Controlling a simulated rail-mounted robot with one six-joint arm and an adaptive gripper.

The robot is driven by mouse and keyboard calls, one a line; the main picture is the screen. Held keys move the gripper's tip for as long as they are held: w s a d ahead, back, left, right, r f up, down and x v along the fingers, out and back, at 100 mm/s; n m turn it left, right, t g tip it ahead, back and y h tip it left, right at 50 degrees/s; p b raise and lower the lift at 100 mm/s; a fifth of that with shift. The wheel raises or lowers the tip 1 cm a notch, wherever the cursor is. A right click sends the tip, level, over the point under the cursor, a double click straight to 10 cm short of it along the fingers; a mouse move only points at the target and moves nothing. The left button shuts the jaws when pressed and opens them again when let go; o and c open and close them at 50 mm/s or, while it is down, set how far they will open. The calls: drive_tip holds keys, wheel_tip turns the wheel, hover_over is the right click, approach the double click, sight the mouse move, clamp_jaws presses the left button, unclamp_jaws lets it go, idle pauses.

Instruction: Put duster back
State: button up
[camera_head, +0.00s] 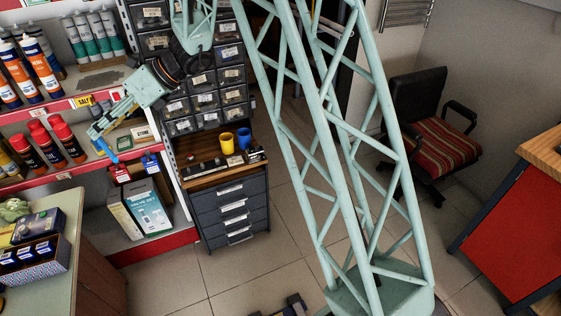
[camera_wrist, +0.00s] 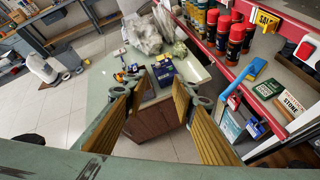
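A blue-handled item that looks like the duster (camera_wrist: 252,72) lies on the red-edged shelf at the right of the wrist view, one end over the shelf lip. In the head view a blue piece (camera_head: 110,156) shows at the shelf edge, just below my gripper (camera_head: 97,130). My gripper also shows in the wrist view (camera_wrist: 158,88), its two yellow-padded fingers spread apart with nothing between them. It is in front of the shelf, and the blue item is to the right of the fingers, not touching them. The far part of the item is hard to make out.
Red-capped cans (camera_head: 68,138) stand on the shelf (camera_head: 60,105). A counter (camera_wrist: 205,72) bears a dark blue box (camera_wrist: 164,72) and a pale lumpy object (camera_wrist: 143,32). The tiled floor is open.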

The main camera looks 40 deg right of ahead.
drive_tip(key=s+d+r+n+g+h, duration=0.15)
drive_tip(key=s+r+n, duration=0.25)
drive_tip(key=s, duration=0.5)
drive_tip(key=s+d+r+n+h, duration=0.15)
drive_tip(key=s+r+n, duration=0.3)
drive_tip(key=s, duration=0.45)
drive_tip(key=s+d+r+n+g+h, duration=0.15)
drive_tip(key=s+r+n, duration=0.3)
drive_tip(key=s, duration=0.55)
drive_tip(key=s+d+n+t+h, duration=0.1)
drive_tip(key=s+d+n+h, duration=0.2)
drive_tip(key=s+d+n, duration=0.4)
drive_tip(key=s+d+r+n+t+h, duration=0.1)
drive_tip(key=s+d+n+t+h, duration=0.1)
drive_tip(key=s+d+n, duration=0.4)
drive_tip(key=shift+s+d+r+n+h, duration=0.15)
drive_tip(key=shift+s+d+h, duration=0.25)
drive_tip(key=shift+s+d, duration=1.85)
drive_tip(key=shift+s+d+r+n+h, duration=0.1)
drive_tip(key=shift+s+d+n+h, duration=0.2)
drive_tip(key=shift+s, duration=3.8)
